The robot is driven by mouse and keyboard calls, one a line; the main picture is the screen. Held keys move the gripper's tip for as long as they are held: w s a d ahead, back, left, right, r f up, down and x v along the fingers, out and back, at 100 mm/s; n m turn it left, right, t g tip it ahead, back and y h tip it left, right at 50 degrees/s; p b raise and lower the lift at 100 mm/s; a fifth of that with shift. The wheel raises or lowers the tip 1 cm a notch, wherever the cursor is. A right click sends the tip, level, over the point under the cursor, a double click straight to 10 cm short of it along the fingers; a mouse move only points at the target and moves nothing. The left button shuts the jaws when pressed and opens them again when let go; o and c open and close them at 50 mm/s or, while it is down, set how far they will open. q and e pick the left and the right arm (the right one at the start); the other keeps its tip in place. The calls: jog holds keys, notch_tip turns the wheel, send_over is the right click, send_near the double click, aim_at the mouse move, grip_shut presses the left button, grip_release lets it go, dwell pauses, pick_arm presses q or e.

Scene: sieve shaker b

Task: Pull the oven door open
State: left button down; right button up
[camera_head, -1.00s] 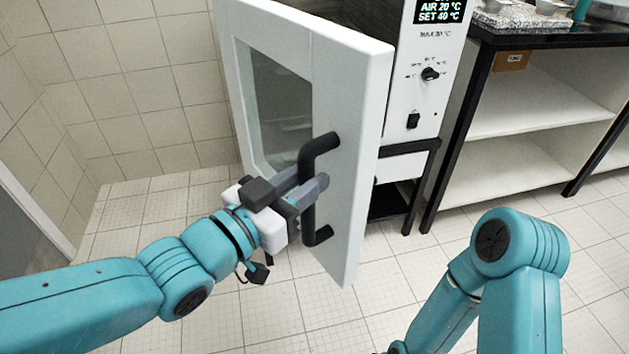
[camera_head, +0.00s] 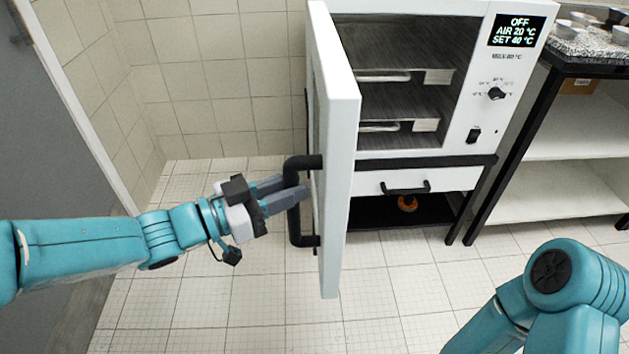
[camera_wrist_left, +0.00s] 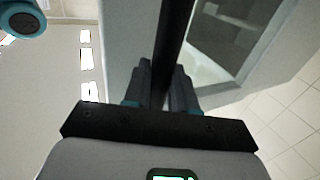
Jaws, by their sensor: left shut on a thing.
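The white oven door (camera_head: 341,180) stands wide open, swung out to the left of the oven (camera_head: 420,165) and seen nearly edge-on in the head view. Its black bar handle (camera_head: 292,215) is on the door's left face. My left gripper (camera_head: 290,194) is shut on the handle; in the left wrist view the dark bar (camera_wrist_left: 172,50) runs between the two fingers (camera_wrist_left: 162,88). The oven's inside shows two shelves with trays (camera_head: 400,76). My right arm shows at the lower right, but its gripper is out of view.
A control panel (camera_head: 490,95) with a display reading OFF is right of the opening. A drawer (camera_head: 418,181) sits below the oven. A black-framed bench (camera_head: 575,140) with shelves stands at the right. A tiled wall is behind, and the tiled floor in front is clear.

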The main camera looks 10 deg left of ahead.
pick_arm(q)
jog(key=shift+w+a+r+p, duration=0.15)
jog(key=shift+a+p, duration=0.3)
jog(key=shift+a, duration=0.85)
jog(key=shift+w+a+r+p, duration=0.1)
jog(key=shift+w+a+p, duration=0.25)
jog(key=shift+a, duration=0.9)
jog(key=shift+s+f, duration=0.1)
jog(key=c, duration=1.3)
grip_release()
jog(key=o, duration=0.3)
jog(key=shift+w+d+f, duration=0.1)
jog(key=shift+w+f, duration=0.1)
jog(key=shift+w, duration=0.1)
jog(key=shift+o, duration=0.2)
jog(key=shift+s, duration=0.15)
jog(key=shift+s, duration=0.1)
jog(key=p+v, duration=0.2)
jog(key=v, duration=1)
